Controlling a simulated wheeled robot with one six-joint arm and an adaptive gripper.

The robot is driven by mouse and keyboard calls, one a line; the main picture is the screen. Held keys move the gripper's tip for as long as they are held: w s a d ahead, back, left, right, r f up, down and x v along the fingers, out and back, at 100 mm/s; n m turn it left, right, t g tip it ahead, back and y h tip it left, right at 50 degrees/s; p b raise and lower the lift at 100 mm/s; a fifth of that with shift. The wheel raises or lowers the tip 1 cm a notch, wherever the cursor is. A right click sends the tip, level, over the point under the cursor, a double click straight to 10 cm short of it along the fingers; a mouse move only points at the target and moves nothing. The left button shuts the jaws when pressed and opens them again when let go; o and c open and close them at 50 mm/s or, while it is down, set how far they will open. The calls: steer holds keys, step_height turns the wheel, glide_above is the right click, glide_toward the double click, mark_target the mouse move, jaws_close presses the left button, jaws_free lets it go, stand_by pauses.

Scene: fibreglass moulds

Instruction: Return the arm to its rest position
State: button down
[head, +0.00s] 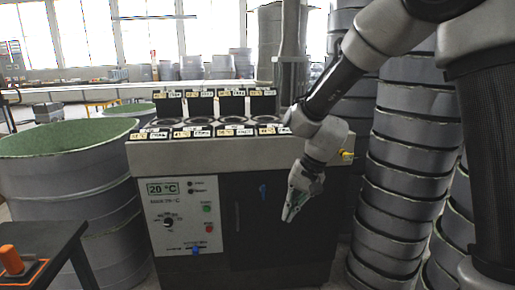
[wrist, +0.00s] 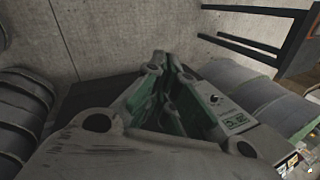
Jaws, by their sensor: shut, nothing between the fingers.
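My gripper (head: 291,212) hangs from my arm in front of the dark door of the grey machine in the head view, pointing down and slightly left. Its fingers are together with nothing between them. In the wrist view my gripper (wrist: 172,88) fills the middle, with its green-sided fingers pointing away from the camera. My arm comes in from the upper right of the head view.
The grey machine (head: 190,152) has a control panel (head: 183,215) and several labelled wells on top. Stacked dark rings (head: 405,160) stand close at right. A large round vat (head: 70,190) is at left. A dark table (head: 48,245) holds an orange-knobbed item (head: 10,262).

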steer(key=s+d+r+t+h, duration=0.1)
steer(key=s+d+r, duration=0.4)
steer(key=d, duration=0.4)
steer(key=s+d+r+n+t+h, duration=0.1)
steer(key=s+d+r+t, duration=0.1)
steer(key=s+d+r, duration=0.3)
steer(key=s+d+r+n+t+h, duration=0.1)
steer(key=s+d+r+h, duration=0.1)
steer(key=s+d+r, duration=0.3)
steer(key=s+d, duration=0.4)
steer(key=d, duration=0.4)
steer(key=shift+s+d+r+t, duration=0.3)
steer(key=shift+s, duration=0.1)
